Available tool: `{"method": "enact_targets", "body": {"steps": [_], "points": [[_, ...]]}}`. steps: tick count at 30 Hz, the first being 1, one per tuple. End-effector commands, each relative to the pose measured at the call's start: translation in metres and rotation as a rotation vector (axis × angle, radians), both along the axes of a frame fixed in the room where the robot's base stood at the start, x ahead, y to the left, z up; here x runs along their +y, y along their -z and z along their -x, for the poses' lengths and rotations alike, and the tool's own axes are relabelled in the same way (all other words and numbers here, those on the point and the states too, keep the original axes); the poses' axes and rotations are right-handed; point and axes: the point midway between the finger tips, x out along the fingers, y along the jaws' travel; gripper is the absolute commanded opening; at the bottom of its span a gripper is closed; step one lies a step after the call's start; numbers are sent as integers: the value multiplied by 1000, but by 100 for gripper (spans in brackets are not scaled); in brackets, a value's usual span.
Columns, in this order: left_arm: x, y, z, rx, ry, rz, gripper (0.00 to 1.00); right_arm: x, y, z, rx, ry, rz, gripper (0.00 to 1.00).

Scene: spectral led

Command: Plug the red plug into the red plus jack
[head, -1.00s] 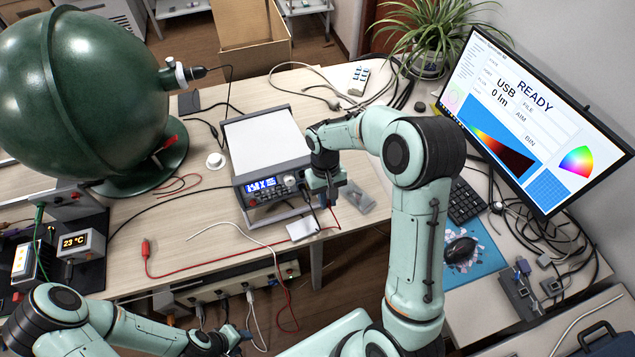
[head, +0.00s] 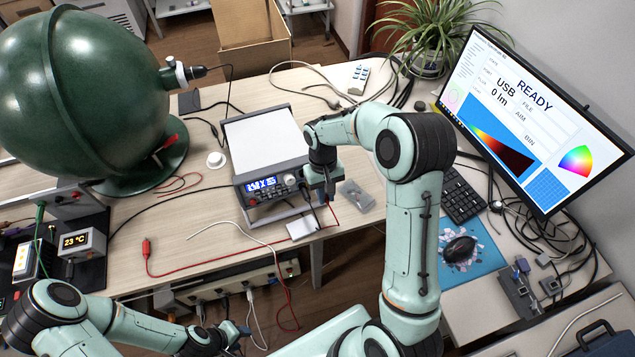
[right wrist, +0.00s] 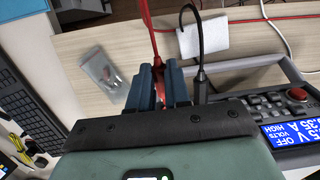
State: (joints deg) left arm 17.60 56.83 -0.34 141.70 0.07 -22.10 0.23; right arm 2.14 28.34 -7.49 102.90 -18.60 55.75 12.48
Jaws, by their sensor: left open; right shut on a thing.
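The red plug (right wrist: 161,84) is between the fingers of my right gripper (right wrist: 159,88), mostly hidden by them, with its red lead running up from it in the right wrist view. In the head view my right gripper (head: 325,190) is shut beside the front right corner of the power supply (head: 265,146). A black plug (right wrist: 202,86) with a black lead is beside the fingers, close to the supply's front. The red plus jack is not visible; I cannot tell the plug's distance from it. My left gripper (head: 238,332) is open, low, in front of the table edge.
A red connector (head: 146,248) lies at the left end of a red lead. A white piece (head: 303,228) lies at the table's front edge. A clear bag (head: 357,195) lies right of my gripper. The green sphere (head: 80,85) stands left, the monitor (head: 535,120) right.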

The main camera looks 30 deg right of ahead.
Motion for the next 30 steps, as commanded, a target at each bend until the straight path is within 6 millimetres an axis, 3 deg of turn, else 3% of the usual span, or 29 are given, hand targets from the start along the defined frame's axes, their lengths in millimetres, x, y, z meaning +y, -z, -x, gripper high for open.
{"method": "enact_targets", "body": {"steps": [20,30], "points": [[0,2,2,2,0,0,43,0,0,0,0,0,0,0],[0,1,1,1,0,0,43,-1,2,-11,0,0,0,0]]}}
